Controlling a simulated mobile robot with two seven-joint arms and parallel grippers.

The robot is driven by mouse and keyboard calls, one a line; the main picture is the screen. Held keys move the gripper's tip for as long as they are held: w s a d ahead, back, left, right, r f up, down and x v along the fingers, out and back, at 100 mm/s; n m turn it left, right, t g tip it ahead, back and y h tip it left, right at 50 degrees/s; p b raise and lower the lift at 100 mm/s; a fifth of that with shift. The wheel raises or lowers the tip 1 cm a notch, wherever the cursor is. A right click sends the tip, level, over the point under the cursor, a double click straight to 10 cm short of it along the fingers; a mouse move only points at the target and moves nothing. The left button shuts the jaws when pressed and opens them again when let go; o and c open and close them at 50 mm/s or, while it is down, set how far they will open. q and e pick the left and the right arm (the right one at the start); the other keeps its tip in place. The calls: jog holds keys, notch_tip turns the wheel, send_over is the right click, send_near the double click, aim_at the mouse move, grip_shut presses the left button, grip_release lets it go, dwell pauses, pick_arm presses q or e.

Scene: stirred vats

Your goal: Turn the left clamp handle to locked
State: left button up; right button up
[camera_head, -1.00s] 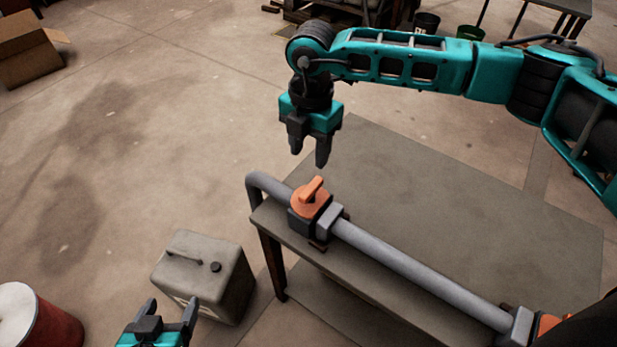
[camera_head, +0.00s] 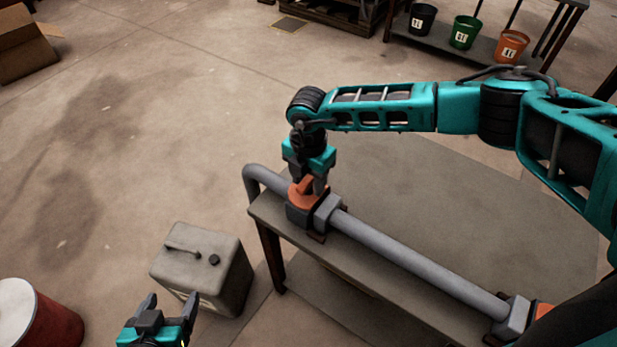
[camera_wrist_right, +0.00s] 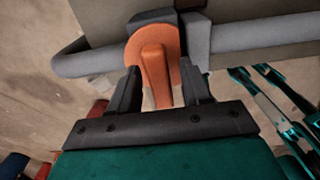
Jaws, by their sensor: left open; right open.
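The left clamp handle (camera_head: 301,193) is orange and sits on a dark clamp body at the left end of a grey pipe (camera_head: 410,261). It also shows in the right wrist view (camera_wrist_right: 154,72), its lever pointing in between the fingers. My right gripper (camera_head: 308,186) is at the handle, fingers open on either side of the lever; in the right wrist view (camera_wrist_right: 160,95) gaps show beside it. My left gripper (camera_head: 173,308) is open and empty at the bottom left, away from the table. A second orange handle (camera_head: 542,310) shows partly at the pipe's right end.
The pipe runs along the front edge of a grey table (camera_head: 440,200). A grey jerrycan (camera_head: 205,270) stands on the floor beside my left gripper, and a red drum (camera_head: 50,325) is at the lower left. Several buckets (camera_head: 465,32) stand on a far shelf.

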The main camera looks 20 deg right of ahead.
grip_shut()
dwell(0.4)
